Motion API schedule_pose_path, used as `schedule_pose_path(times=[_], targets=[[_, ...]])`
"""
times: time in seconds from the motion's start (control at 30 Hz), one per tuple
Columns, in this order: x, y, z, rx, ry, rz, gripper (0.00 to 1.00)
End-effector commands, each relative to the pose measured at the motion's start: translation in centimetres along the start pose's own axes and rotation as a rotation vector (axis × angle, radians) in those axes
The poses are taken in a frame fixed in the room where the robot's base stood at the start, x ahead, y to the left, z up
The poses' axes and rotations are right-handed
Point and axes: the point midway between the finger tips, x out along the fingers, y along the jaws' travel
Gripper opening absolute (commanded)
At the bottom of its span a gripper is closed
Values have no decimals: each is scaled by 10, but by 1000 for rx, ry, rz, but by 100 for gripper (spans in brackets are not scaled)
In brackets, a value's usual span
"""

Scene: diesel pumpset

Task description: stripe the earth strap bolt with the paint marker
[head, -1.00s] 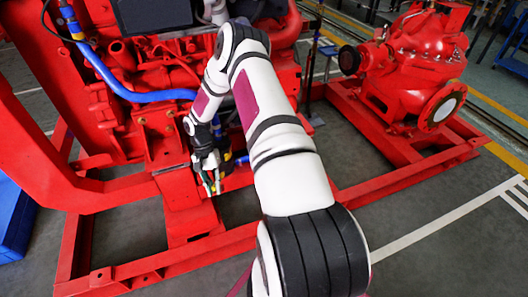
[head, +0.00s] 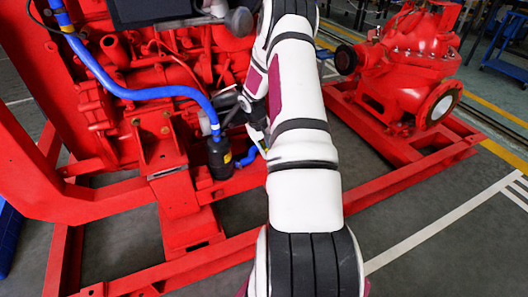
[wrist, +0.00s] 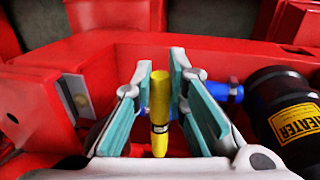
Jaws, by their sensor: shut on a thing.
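The yellow paint marker (wrist: 159,105) stands between the teal-padded fingers of my gripper (wrist: 160,72) in the wrist view. It has a dark band and label low on its body, and my gripper is shut on it. In the head view my gripper (head: 262,146) is mostly hidden behind my own arm, right of a black cylinder (head: 218,160). A pale plate with a round bolt-like head (wrist: 76,97) is at the left in the wrist view, beyond the left finger. I cannot tell whether it is the earth strap bolt.
The black cylinder with a yellow label (wrist: 288,110) lies close to my gripper's right in the wrist view. A blue hose (head: 140,97) runs down the red engine. Red base rails (head: 130,275) surround the area. A red pump (head: 415,65) stands at right; grey floor is open in front.

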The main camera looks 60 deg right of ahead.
Motion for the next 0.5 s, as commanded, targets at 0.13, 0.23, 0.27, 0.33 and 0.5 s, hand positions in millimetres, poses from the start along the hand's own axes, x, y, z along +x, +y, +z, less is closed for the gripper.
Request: schedule_pose_path(times=[0.13,0.23,0.27,0.33,0.5], targets=[[-1,0,0,0,0,0,0],[-1,0,0,0,0,0,0],[-1,-1,0,0,-1,1,0],[-4,-1,1,-1,-3,4,0],[-2,0,-11,2,-2,5,0]])
